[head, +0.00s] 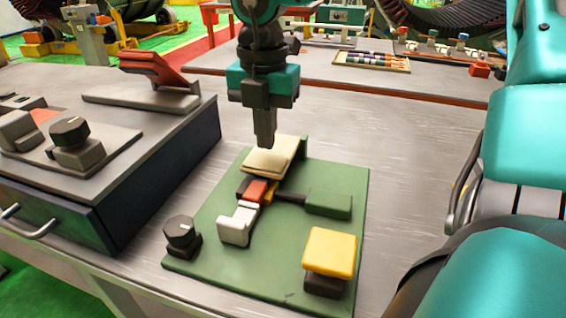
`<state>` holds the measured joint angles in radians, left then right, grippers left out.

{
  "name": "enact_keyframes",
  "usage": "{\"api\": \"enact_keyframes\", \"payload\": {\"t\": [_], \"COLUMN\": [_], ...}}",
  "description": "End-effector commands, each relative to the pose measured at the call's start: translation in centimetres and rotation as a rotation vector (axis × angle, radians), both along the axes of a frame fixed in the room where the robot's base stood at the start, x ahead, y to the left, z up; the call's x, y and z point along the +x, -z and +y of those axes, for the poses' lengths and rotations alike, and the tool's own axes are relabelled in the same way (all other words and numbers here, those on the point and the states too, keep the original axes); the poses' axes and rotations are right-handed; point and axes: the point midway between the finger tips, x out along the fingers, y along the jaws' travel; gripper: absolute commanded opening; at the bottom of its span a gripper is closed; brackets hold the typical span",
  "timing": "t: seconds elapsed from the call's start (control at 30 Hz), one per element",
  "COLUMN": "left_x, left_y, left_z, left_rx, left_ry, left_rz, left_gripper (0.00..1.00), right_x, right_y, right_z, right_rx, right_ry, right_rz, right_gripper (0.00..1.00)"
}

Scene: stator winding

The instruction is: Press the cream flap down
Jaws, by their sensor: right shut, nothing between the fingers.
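The cream flap (272,160) is at the back of a green baseplate (230,268) on the metal table, and it looks tilted. My right gripper (264,142) points straight down, shut and empty, with its fingertips over the flap's back left part. I cannot tell whether the tips touch the flap. My left gripper is not in view.
The plate also carries a yellow pad (330,250), a black knob (181,234), a white block (238,224) and a green block (328,203). A grey control box (150,150) with a red lever (156,70) stands at left. The table right of the plate is clear.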

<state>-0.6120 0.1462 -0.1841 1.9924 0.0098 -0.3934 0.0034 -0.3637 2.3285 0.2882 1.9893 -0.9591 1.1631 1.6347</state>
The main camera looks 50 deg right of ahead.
Motion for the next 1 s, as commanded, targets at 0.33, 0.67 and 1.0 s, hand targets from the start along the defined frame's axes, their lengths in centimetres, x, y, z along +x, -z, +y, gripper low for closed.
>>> {"api": "enact_keyframes", "payload": {"t": [0.33,0.67,1.0], "left_x": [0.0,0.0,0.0], "left_y": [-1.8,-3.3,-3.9], "left_z": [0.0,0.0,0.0], "left_rx": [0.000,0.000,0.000], "left_ry": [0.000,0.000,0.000], "left_rz": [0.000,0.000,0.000], "left_gripper": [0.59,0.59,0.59], "right_x": [0.0,0.0,0.0], "right_y": [-3.2,-5.8,-7.0], "right_z": [0.0,0.0,0.0], "right_rx": [0.000,-0.001,-0.001], "right_ry": [0.000,0.000,0.000], "right_rz": [-0.001,-0.002,0.000], "right_gripper": [0.00,0.00,0.00]}}
